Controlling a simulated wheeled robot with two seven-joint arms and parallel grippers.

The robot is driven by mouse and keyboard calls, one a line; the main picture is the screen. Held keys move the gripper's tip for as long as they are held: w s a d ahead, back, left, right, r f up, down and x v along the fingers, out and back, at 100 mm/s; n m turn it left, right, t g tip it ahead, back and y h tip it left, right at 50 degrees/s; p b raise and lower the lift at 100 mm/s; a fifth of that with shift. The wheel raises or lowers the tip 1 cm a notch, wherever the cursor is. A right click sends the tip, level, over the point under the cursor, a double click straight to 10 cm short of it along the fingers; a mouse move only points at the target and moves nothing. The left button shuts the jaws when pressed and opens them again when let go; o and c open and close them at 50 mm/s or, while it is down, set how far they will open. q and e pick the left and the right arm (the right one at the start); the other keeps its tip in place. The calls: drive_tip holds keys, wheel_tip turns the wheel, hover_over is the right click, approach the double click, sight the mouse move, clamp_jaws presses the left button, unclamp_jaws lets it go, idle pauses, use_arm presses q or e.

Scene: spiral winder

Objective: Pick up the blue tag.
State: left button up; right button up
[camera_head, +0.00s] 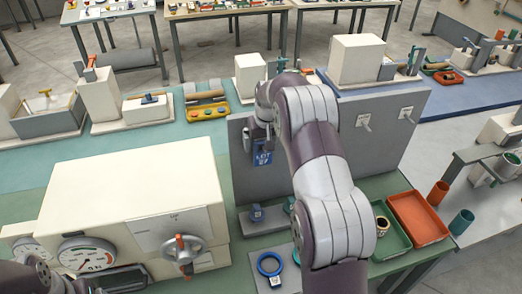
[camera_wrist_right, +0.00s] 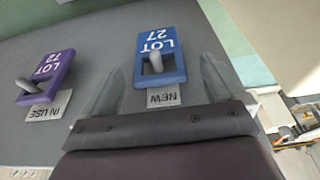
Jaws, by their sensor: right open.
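The blue tag (camera_head: 262,157) hangs on the upright grey board (camera_head: 385,150) in the head view. In the right wrist view the blue tag (camera_wrist_right: 172,72) reads LOT 27 and hangs on a pale peg, above a small NEW label (camera_wrist_right: 161,97). My right gripper (camera_head: 258,137) is in front of the board at the tag. In the wrist view its two fingers are apart on either side of the tag, with nothing held between them; whether they touch it I cannot tell. My left gripper is not in view; only a dark part of my arm shows at the lower left.
A purple tag (camera_wrist_right: 47,78) hangs on another peg beside the blue one, by an IN USE label (camera_wrist_right: 50,106). A cream machine with a dial and handwheel (camera_head: 180,247) stands to the left. An orange tray (camera_head: 417,219) lies at the right.

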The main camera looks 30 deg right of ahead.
sight(263, 145)
drive_tip(key=p+x, duration=0.1)
drive_tip(key=x, duration=0.2)
drive_tip(key=shift+s+f+p, duration=0.1)
drive_tip(key=shift+f+p, duration=0.15)
drive_tip(key=shift+p, duration=0.05)
drive_tip(key=shift+d+f, duration=0.2)
drive_tip(key=shift+d, duration=0.05)
drive_tip(key=shift+a+r, duration=0.1)
drive_tip(key=shift+a, duration=0.2)
drive_tip(key=c, duration=1.1)
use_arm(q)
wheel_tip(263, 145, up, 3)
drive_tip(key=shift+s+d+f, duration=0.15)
use_arm(e)
drive_tip(key=shift+o, duration=0.2)
drive_tip(key=shift+d, duration=0.1)
drive_tip(key=shift+d, duration=0.1)
